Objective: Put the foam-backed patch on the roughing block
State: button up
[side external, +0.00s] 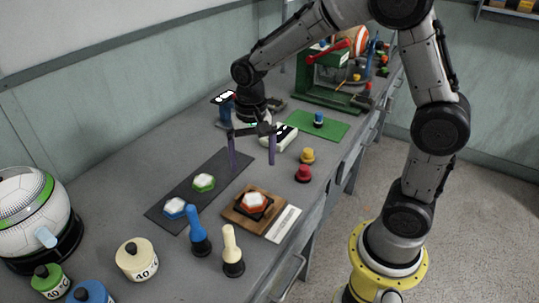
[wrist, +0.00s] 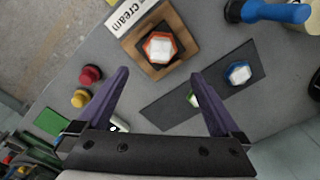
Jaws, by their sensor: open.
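An orange-edged hexagonal patch with a white top (side external: 255,201) lies on a dark square pad on a brown wooden block (side external: 235,217). In the wrist view the patch (wrist: 160,47) and block (wrist: 131,41) are ahead of the fingers. A green-edged patch (side external: 204,182) and a blue-edged patch (side external: 175,208) lie on a dark mat (side external: 228,163). I cannot tell which patch is foam-backed; the wooden block seems to be the roughing block. My gripper (side external: 252,167) is open and empty above the table, beyond the block. In the wrist view one finger partly hides the green patch (wrist: 193,99).
Blue (side external: 199,235) and cream (side external: 231,255) handled tools stand near the block, with a "Cream" card (side external: 284,224) beside it. Red (side external: 303,173) and yellow (side external: 307,156) knobs stand right. A green press (side external: 330,88), green mat (side external: 330,130), ball (side external: 32,212) and weights (side external: 137,261) surround the area.

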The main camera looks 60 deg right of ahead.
jog(key=s+r+n+t, duration=0.2)
jog(key=s+r+n, duration=0.2)
jog(key=s, duration=0.5)
jog(key=s+r+n+t, duration=0.3)
jog(key=s+r, duration=0.3)
jog(key=s, duration=0.3)
jog(key=shift+s+r+n, duration=0.25)
jog(key=shift+s+n, duration=0.15)
jog(key=shift+n, duration=0.5)
